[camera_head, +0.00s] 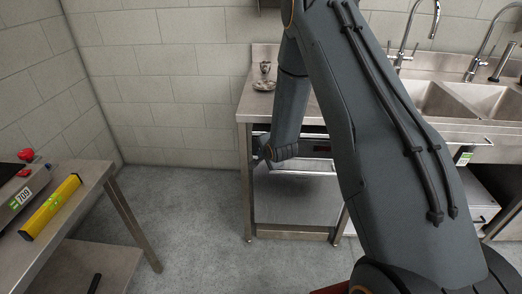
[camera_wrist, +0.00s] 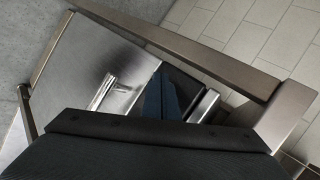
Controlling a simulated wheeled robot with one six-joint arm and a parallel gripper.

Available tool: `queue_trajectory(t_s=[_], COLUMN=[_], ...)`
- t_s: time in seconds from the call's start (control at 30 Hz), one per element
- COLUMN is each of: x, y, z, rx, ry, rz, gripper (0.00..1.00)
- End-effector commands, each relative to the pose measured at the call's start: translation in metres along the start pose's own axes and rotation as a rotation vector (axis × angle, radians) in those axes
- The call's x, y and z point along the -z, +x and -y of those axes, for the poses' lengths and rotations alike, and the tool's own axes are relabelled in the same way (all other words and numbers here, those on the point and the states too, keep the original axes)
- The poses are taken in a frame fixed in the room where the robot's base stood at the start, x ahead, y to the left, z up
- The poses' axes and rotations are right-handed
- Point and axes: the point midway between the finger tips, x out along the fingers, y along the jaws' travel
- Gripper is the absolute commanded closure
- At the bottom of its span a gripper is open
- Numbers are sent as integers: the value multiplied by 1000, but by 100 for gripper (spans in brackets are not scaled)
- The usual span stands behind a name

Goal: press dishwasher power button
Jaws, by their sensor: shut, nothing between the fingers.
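The dishwasher (camera_head: 295,197) is a steel-fronted unit under the steel counter, with a dark control strip along its top. Its steel door (camera_wrist: 85,62) and bar handle (camera_wrist: 103,92) also show in the wrist view. My gripper (camera_head: 262,152) is at the left end of the control strip, close to the front; I cannot tell whether it touches. In the wrist view the dark blue fingers (camera_wrist: 160,92) are shut and empty, pointing at the dark panel beside the door. I cannot make out the power button; my arm hides part of the strip.
The steel counter (camera_head: 245,104) carries a small cup and dish (camera_head: 264,84). Sinks with taps (camera_head: 435,98) are at the right. A steel table (camera_head: 95,178) at the left holds a yellow level (camera_head: 50,207) and a red-knobbed device. The floor (camera_head: 190,220) between is clear.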

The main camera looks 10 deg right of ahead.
Motion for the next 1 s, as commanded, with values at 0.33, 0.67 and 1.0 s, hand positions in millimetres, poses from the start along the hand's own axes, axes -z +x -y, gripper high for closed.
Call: queue_trajectory(t_s=[0.33, 0.67, 1.0], x=[0, 5, 5], y=[0, 6, 7], z=[0, 4, 5], rx=[0, 0, 0], ry=[0, 0, 0], rz=[0, -1, 0], gripper=[100, 100, 100])
